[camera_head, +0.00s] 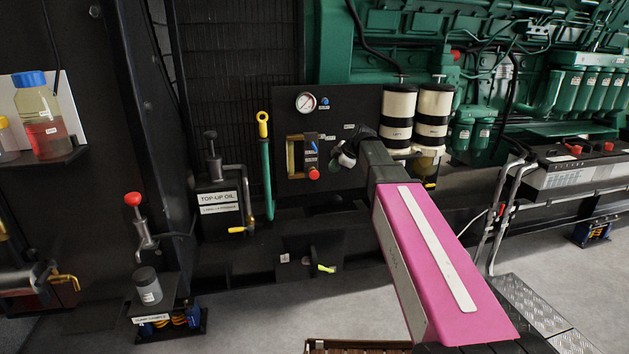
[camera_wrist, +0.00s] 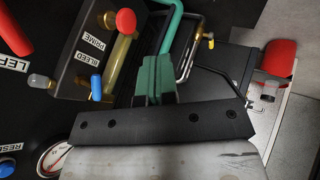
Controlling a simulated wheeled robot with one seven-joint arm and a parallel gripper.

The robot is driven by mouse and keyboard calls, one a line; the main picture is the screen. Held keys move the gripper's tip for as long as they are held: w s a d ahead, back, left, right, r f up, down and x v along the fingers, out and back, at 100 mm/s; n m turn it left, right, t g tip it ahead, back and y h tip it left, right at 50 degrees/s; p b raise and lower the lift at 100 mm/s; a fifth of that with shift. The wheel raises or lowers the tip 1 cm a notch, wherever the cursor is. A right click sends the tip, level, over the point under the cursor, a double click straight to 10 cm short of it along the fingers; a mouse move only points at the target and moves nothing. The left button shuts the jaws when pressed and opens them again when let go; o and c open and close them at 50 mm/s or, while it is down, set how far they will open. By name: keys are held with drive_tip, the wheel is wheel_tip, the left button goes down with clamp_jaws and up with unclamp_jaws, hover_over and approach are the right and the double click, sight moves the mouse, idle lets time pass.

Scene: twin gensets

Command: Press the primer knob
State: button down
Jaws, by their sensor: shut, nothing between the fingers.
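The primer knob (camera_head: 314,172) is a red cap low on a small block on the black panel, left of my gripper. In the wrist view the red knob (camera_wrist: 126,21) is at the top, beside a PRIME label (camera_wrist: 94,40). A blue bleed knob (camera_head: 314,146) sits above it; it also shows in the wrist view (camera_wrist: 96,87) near a BLEED label. My gripper (camera_head: 345,155) is shut and empty, in front of the panel. Its green fingers (camera_wrist: 156,72) are apart from the red knob in the wrist view. The gap in depth is hard to tell.
A gauge (camera_head: 306,102) and blue button (camera_head: 325,101) are above the block. A green dipstick tube (camera_head: 266,170) stands left of it. Two cream filters (camera_head: 398,115) are right of my gripper. A red-topped sampling pump (camera_head: 132,199) is at the left.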

sight(314, 173)
drive_tip(key=shift+f, duration=0.1)
idle(0.3)
drive_tip(key=w+a+f, duration=0.6)
drive_tip(key=w+f, duration=0.1)
drive_tip(key=shift+a, duration=0.15)
idle(0.3)
drive_tip(key=shift+w, duration=0.15)
